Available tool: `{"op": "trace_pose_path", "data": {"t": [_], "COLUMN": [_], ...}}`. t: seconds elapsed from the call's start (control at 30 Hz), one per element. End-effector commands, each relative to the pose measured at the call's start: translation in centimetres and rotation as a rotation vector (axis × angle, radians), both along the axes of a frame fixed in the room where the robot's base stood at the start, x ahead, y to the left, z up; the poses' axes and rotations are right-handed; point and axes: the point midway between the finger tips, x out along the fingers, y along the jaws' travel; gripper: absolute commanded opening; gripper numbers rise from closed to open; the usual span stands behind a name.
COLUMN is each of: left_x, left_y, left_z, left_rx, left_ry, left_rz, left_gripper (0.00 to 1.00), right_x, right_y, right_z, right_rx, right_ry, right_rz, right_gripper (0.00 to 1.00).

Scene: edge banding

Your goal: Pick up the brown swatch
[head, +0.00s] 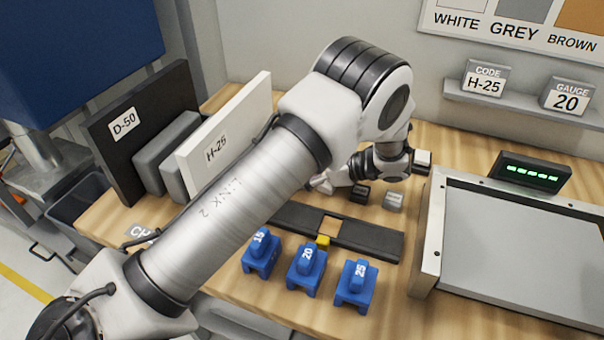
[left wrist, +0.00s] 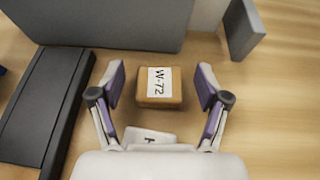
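The brown swatch (left wrist: 160,93) is a small block with a white W-72 label. In the left wrist view it lies on the wooden table between the two fingers of my left gripper (left wrist: 160,90). The fingers are open, with a gap on each side of it. In the head view my left gripper (head: 322,184) is low over the table, partly behind my own arm, and I cannot make out the brown swatch there. A white labelled piece (left wrist: 148,136) lies partly under the gripper's palm. My right gripper is not in view.
A dark channel bar (head: 375,238) and several blue numbered blocks (head: 305,265) lie in front. Upright panels (head: 250,110) stand left; a framed grey plate (head: 520,240) stands right.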

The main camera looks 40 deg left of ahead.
Motion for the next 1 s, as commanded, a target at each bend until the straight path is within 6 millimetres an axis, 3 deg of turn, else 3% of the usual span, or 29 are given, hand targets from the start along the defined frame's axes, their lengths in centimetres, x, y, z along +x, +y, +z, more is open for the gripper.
{"op": "trace_pose_path", "data": {"t": [0.03, 0.13, 0.57, 1.0], "left_x": [0.0, 0.0, 0.1, 0.1], "left_y": [0.0, 0.0, 0.0, 0.0], "left_z": [0.0, 0.0, 0.8, 10.4], "left_rx": [0.000, 0.000, 0.000, 0.001], "left_ry": [0.000, 0.000, -0.003, -0.003], "left_rz": [0.000, 0.000, 0.000, 0.000], "left_gripper": [0.58, 0.23, 0.22, 0.22], "right_x": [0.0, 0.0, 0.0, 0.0], "right_y": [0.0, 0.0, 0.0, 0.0], "right_z": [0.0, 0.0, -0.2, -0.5], "right_rx": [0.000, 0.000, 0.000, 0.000], "right_ry": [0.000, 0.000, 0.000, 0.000], "right_rz": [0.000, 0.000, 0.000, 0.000], "right_gripper": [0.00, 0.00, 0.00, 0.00]}}
